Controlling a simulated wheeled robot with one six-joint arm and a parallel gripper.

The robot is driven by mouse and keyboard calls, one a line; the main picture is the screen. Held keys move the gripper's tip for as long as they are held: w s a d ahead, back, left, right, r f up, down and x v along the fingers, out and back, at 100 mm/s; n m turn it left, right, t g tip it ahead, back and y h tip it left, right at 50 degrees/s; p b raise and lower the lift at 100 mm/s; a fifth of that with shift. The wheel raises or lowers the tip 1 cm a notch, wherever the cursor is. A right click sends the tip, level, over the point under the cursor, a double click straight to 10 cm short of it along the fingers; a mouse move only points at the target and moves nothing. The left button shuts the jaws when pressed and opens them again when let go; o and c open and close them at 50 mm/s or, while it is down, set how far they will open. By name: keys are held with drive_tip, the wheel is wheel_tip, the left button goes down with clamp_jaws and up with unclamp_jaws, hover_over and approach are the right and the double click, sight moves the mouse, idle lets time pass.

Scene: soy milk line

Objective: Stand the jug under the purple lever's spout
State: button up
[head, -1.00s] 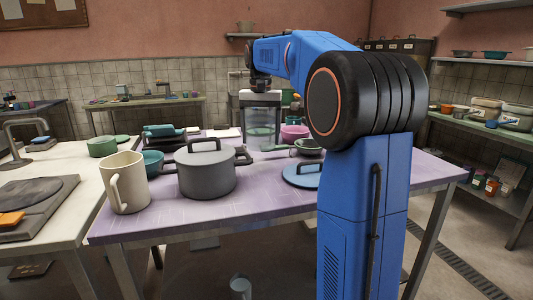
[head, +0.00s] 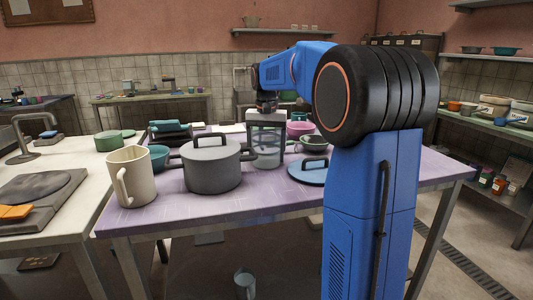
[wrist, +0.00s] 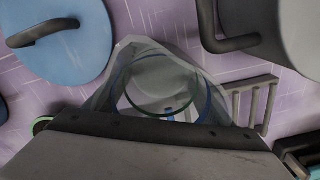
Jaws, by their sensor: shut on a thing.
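The clear jug (wrist: 160,85) shows from above in the wrist view, with a round blue-green rim. My gripper (head: 267,140) is shut on it, with its jaws on either side. In the head view, the jug is behind the grey pot, over the purple table (head: 235,205). I cannot tell whether its base touches the table. Whether it is filled is unclear. I cannot make out the purple lever or its spout in either view.
The grey lidded pot (head: 212,172) and cream mug (head: 131,178) stand front left. A blue lid (head: 308,172) lies to the jug's right. The table's front right is clear.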

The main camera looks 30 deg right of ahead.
drive_tip(key=shift+f, duration=0.15)
drive_tip(key=o, duration=1.1)
